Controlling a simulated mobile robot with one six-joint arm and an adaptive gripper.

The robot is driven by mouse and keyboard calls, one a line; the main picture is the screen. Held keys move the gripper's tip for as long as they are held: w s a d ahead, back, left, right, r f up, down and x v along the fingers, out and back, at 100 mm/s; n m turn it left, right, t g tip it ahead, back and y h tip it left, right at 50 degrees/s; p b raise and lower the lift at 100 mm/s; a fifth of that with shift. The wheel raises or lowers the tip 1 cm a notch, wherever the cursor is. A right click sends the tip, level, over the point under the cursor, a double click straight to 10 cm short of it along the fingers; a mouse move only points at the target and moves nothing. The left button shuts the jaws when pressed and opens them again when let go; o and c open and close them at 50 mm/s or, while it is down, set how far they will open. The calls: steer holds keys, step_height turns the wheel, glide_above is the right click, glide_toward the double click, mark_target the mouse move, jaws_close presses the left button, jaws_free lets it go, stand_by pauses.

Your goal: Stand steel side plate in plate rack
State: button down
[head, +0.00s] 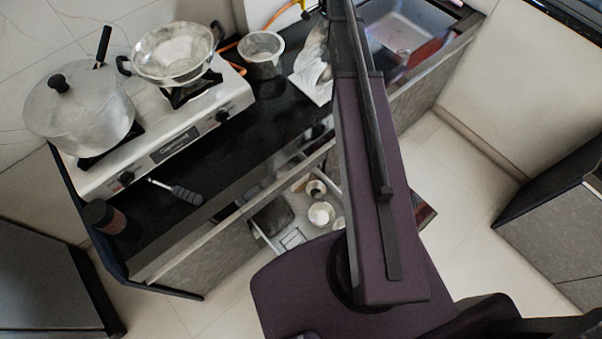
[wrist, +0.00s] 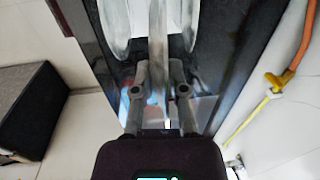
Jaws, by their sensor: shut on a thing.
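In the wrist view, my gripper (wrist: 159,88) is shut on a thin grey metal plate (wrist: 158,42), seen nearly edge-on between the two fingers. The plate stands upright and stretches away from the gripper. Pale, curved upright shapes stand close on its left (wrist: 117,22) and right (wrist: 190,14); I cannot tell whether they are plates or parts of the rack. Whether the held plate touches them or a rack slot is unclear. In the head view my arm hides the gripper and the plate. A crumpled-looking silvery-white shape (head: 312,72) shows beside the arm on the counter.
A stove (head: 155,150) carries a lidded pot (head: 75,115) and a steel pan (head: 172,55). A steel container (head: 262,55) stands on the black counter. A sink (head: 408,28) lies beyond my arm. An open drawer (head: 290,238) holds several small items below the counter.

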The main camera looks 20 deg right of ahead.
mark_target(325, 21)
steer(key=shift+r+p, duration=1.25)
steer(key=shift+r, duration=0.5)
steer(key=shift+f+b, duration=0.9)
steer(key=shift+f, duration=0.05)
